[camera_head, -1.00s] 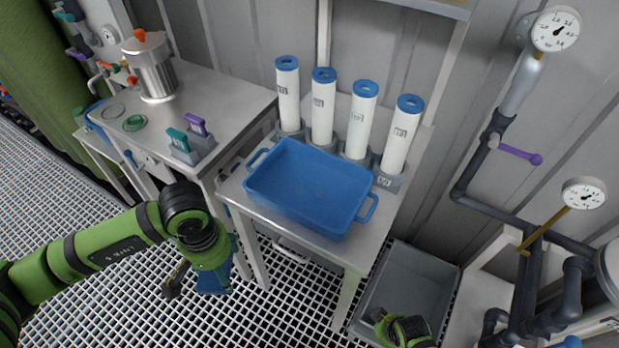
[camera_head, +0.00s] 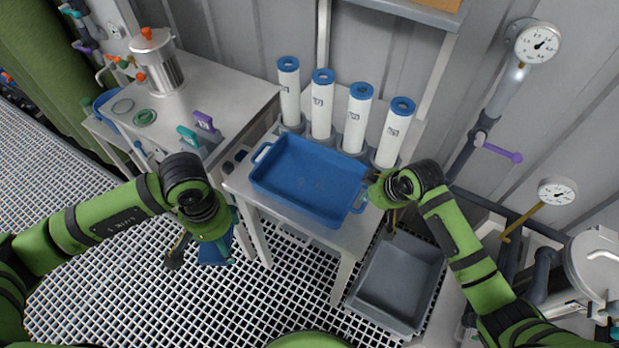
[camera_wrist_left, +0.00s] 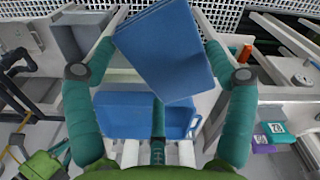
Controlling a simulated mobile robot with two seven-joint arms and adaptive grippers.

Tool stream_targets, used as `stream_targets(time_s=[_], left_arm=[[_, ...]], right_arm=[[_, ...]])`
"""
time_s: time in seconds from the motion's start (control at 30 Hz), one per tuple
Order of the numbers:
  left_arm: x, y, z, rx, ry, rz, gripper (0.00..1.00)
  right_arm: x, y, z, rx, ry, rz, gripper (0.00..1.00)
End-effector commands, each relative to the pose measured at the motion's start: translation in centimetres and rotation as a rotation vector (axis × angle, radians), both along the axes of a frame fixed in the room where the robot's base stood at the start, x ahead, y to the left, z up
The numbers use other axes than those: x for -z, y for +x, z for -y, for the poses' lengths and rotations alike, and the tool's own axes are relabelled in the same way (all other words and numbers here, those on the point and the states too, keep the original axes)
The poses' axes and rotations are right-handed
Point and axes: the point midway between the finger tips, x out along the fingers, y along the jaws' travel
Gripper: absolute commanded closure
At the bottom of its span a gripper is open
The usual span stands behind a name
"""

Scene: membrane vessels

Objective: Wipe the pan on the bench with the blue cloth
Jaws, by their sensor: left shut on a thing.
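The blue pan (camera_head: 310,180) sits on the white bench (camera_head: 245,190), open side up, with a handle at each end. My left gripper (camera_head: 208,240) is in front of the bench, left of the pan. It is shut on the folded blue cloth (camera_head: 214,251), which hangs below it over the grated floor. In the left wrist view the cloth (camera_wrist_left: 165,50) spans between the two teal fingers, with the pan (camera_wrist_left: 124,115) behind it. My right gripper (camera_head: 378,190) is at the pan's right-hand handle; its fingers are mostly hidden, and I cannot tell whether they touch.
Several white cylinders (camera_head: 355,118) with blue caps stand behind the pan. A grey bin (camera_head: 395,285) is below the bench's right end. A left table holds a steel vessel (camera_head: 155,62) and teal and purple handled tools (camera_head: 205,122). Pipes and gauges (camera_head: 537,44) line the right wall.

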Motion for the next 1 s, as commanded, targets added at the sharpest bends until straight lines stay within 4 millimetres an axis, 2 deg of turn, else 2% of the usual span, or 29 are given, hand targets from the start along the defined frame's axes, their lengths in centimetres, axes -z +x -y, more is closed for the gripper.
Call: stream_targets(time_s=[0.03, 0.1, 0.2, 0.33, 0.57, 1.0], left_arm=[[0.0, 0.0, 0.0, 0.0, 0.0, 0.0, 0.42], [0.0, 0.0, 0.0, 0.0, 0.0, 0.0, 0.42], [0.0, 0.0, 0.0, 0.0, 0.0, 0.0, 0.42], [0.0, 0.0, 0.0, 0.0, 0.0, 0.0, 0.42], [0.7, 0.0, 0.0, 0.0, 0.0, 0.0, 0.42], [5.2, 0.0, 0.0, 0.0, 0.0, 0.001, 0.42]], right_arm=[[-0.6, 2.2, 0.9, -0.002, -0.008, 0.013, 1.0], [-1.3, 4.5, 1.8, -0.001, -0.009, 0.023, 1.0], [-2.3, 7.1, 3.0, 0.007, -0.008, 0.036, 1.0], [-3.4, 9.3, 4.2, 0.019, -0.006, 0.05, 1.0], [-3.2, 10.2, 4.9, 0.028, -0.004, 0.056, 1.0], [1.0, 10.1, 4.9, 0.027, -0.005, 0.057, 1.0]])
